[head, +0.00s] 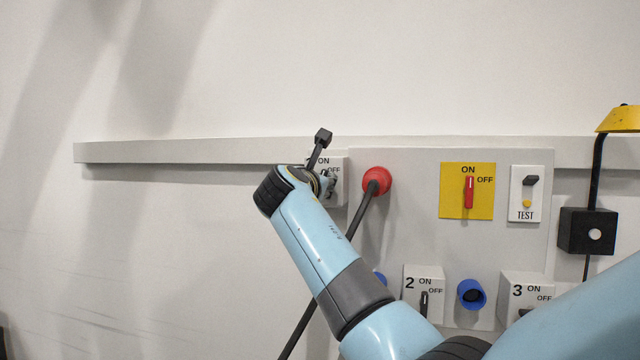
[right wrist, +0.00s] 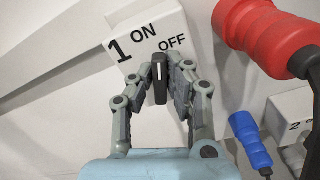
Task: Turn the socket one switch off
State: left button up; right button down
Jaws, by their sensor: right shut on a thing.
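My right gripper (right wrist: 162,80) is shut on the knob, one finger on each side. In the head view my right gripper (head: 327,184) is in front of the box (head: 340,166), mostly hiding the knob. My left gripper is not in view.
A red plug (head: 376,181) with a dark cable sits right beside the box. Further right are a yellow plate with a red switch (head: 468,193), a TEST switch (head: 526,193), box 2 (head: 411,283), a blue socket (head: 472,294) and box 3 (head: 517,285). The left wall is clear.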

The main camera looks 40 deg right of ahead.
jog(key=shift+s+d+f+m+b, duration=0.15)
jog(key=shift+m+b, duration=1.15)
jog(key=shift+m, duration=1)
jog(key=shift+w+a+f+m+b, duration=0.15)
jog(key=shift+m+b, duration=1.1)
jog(key=shift+m, duration=1.05)
jog(key=shift+s+d+f+m+b, duration=0.15)
jog(key=shift+m+b, duration=1.15)
jog(key=shift+m, duration=1)
jog(key=c, duration=1.3)
grip_release()
jog(key=shift+r, duration=0.1)
jog(key=shift+c, duration=0.2)
